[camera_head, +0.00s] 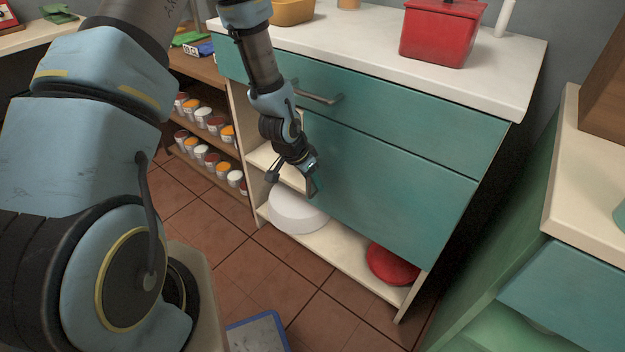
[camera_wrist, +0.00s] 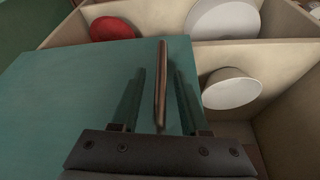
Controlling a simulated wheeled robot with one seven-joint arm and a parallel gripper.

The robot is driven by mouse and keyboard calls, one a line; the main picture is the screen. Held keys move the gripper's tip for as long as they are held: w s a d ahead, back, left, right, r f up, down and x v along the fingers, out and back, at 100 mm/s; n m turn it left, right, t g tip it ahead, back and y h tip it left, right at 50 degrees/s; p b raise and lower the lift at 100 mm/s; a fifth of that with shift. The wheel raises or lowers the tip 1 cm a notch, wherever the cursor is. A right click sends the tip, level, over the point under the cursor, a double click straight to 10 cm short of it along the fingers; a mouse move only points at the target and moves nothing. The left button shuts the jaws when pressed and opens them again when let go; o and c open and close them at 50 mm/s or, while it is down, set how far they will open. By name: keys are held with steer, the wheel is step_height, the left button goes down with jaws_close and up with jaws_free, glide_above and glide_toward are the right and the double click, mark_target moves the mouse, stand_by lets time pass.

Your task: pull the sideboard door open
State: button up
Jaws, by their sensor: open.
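The teal sideboard door (camera_head: 395,180) stands ajar below the drawer. The sideboard's inside shows to its left and beneath its lower edge. In the wrist view the door (camera_wrist: 65,95) fills the left and middle. Its bar handle (camera_wrist: 161,70) lies between the two fingers of my gripper (camera_wrist: 161,100). The fingers are open, one on each side of the bar, with a gap showing on both sides. In the head view my gripper (camera_head: 293,180) is at the door's left edge. My arm and gripper hide the handle and part of that edge there.
Inside the sideboard are white bowls (camera_head: 298,212) and a red bowl (camera_head: 392,264). The drawer (camera_head: 400,105) above has its own bar handle (camera_head: 318,97). A blue-rimmed tray (camera_head: 258,332) lies on the tiled floor. A green cabinet (camera_head: 510,240) stands at right.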

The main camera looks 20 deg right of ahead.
jaws_close()
stand_by(1.4)
